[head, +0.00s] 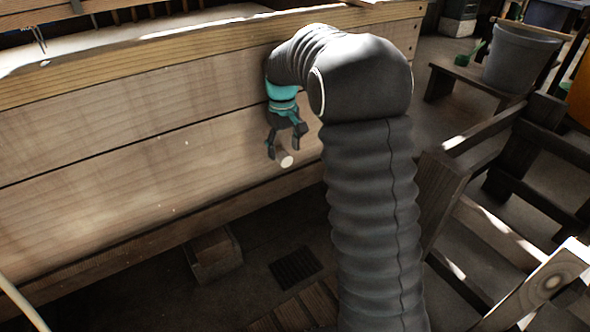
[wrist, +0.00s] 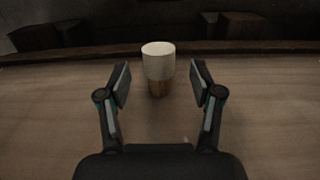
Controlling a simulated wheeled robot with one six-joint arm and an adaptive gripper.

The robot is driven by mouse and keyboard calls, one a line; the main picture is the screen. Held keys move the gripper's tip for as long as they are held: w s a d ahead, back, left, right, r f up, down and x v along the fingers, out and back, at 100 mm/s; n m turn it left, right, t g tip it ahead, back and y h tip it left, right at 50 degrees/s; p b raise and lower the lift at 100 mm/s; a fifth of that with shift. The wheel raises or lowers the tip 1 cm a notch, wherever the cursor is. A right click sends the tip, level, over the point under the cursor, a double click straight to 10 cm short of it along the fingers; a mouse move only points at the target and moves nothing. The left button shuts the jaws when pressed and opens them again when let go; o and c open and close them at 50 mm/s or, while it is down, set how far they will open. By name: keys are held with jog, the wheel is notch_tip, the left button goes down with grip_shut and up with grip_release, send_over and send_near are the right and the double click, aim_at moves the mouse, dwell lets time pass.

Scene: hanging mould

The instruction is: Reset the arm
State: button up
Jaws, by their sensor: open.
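My gripper (head: 284,148) is at the end of my arm, pointing down close to the wooden plank wall (head: 120,160). It is open and holds nothing. A short cylinder with a pale round end (head: 287,161) shows just at the fingertips, by the wall. In the wrist view the cylinder (wrist: 158,60) has a pale end part and a brown part. It is ahead of and between the fingertips of my gripper (wrist: 160,82), with a gap on each side. Whether it is fixed to the wall cannot be told.
A wooden top rail (head: 150,72) runs along the wall. Below it are a small wooden box (head: 215,257) and a dark floor grate (head: 296,268). At the right are timber frames (head: 480,215), a bench (head: 470,80), a grey bucket (head: 520,58) and a green brush (head: 470,54).

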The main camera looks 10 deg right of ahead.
notch_tip(320, 180, up, 8)
jog(key=shift+w+a+r, duration=0.15)
jog(key=shift+w, duration=0.05)
jog(key=s+d+r+m+t+p, duration=0.1)
jog(key=s+r, duration=0.3)
jog(key=s, duration=0.4)
jog(key=s+r+m+t+p, duration=0.15)
jog(key=s+r, duration=0.25)
jog(key=s, duration=0.4)
jog(key=s+f+m+t+p, duration=0.1)
jog(key=s+f+t, duration=0.1)
jog(key=s, duration=1.5)
jog(key=shift+s+d+f+t, duration=0.3)
jog(key=shift+s+t, duration=0.1)
jog(key=shift+t, duration=0.25)
